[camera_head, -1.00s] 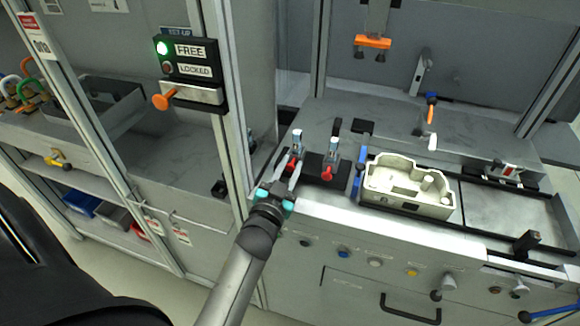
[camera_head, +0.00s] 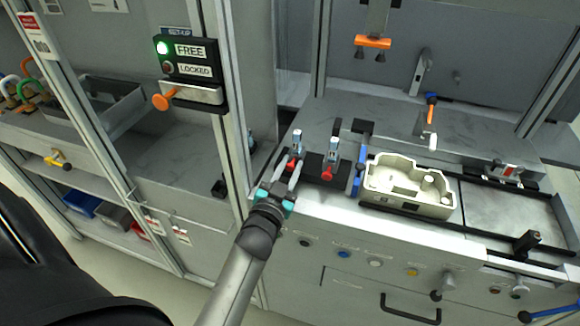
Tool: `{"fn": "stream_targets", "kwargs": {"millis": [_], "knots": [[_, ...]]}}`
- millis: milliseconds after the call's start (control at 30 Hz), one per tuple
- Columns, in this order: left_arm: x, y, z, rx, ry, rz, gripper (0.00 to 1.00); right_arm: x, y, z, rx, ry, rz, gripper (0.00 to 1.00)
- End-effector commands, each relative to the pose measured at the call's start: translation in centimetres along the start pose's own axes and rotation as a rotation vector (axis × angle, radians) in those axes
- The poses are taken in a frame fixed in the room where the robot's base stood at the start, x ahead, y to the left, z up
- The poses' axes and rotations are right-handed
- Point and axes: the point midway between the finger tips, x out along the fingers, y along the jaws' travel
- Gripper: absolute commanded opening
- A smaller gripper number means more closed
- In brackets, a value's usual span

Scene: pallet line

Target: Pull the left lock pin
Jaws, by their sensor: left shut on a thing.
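Two small upright devices with grey tops and red knobs stand side by side on a black base at the left end of the bench. The left one, the left lock pin (camera_head: 297,147), has its red knob between the fingers of my left gripper (camera_head: 292,169). My left gripper is shut on it, and the fingers partly hide the knob. The right lock pin (camera_head: 331,155) stands free just to the right, its red knob in plain view. My right gripper is not in view.
A cream housing (camera_head: 408,190) sits on the bench right of the pins, with a blue bar (camera_head: 358,177) between. A panel (camera_head: 190,62) on the left post shows a green light beside FREE. An orange knob (camera_head: 162,102) sticks out below it.

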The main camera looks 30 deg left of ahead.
Motion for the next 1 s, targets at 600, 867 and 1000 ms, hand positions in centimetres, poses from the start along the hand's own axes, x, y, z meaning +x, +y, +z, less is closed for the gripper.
{"fn": "stream_targets", "kwargs": {"millis": [600,867,1000], "knots": [[-3.1,0.0,0.0,-0.001,0.001,0.000,0.00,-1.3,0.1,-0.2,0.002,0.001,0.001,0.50],[-3.1,0.0,0.1,0.000,-0.001,0.001,0.40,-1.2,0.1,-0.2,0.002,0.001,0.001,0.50],[-3.0,0.0,0.0,0.000,0.000,0.000,0.56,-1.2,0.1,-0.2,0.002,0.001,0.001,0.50]]}}
